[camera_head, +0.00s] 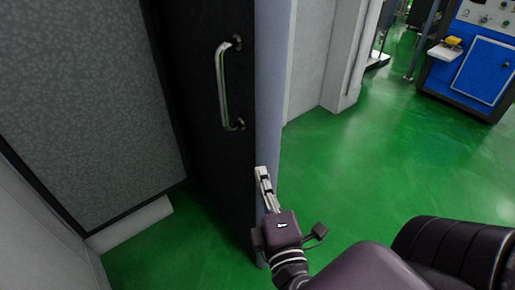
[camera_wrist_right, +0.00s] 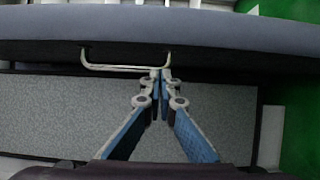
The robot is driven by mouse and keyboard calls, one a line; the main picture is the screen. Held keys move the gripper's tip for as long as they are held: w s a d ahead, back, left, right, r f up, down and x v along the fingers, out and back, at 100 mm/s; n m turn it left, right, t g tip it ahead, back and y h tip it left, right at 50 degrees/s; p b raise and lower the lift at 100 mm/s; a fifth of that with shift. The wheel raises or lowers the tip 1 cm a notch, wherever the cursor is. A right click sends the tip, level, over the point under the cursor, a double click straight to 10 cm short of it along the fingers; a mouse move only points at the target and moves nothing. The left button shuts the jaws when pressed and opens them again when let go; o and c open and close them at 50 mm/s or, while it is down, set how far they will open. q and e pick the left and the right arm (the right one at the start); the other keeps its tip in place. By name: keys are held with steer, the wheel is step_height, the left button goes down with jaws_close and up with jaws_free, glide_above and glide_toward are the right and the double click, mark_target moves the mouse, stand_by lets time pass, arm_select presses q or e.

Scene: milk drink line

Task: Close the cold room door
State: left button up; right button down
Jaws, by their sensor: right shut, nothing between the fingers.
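The cold room door (camera_head: 207,150) is a tall dark panel with a blue-grey edge, seen steeply from the side in the head view. It stands out over the green floor. Its metal bar handle (camera_head: 222,88) is upright on the dark face. My right gripper (camera_head: 263,173) is shut and empty, at the door's edge below the handle. In the right wrist view its fingertips (camera_wrist_right: 160,76) overlap one end of the handle (camera_wrist_right: 112,68) in the picture. I cannot tell whether they touch the door. My left gripper is not in view.
A grey speckled panel (camera_head: 90,90) with a dark frame stands at the left. A pale wall (camera_head: 310,55) is behind the door. A blue machine cabinet (camera_head: 480,68) stands at the far right. The green floor (camera_head: 390,150) between is clear.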

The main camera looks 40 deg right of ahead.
steer(key=p, duration=0.5)
glide_toward(259, 129)
steer(key=w+a, duration=0.2)
steer(key=w, duration=0.2)
steer(key=d, duration=0.2)
steer(key=w+d+p, duration=0.1)
steer(key=shift+w+d, duration=0.25)
steer(key=shift+d, duration=0.3)
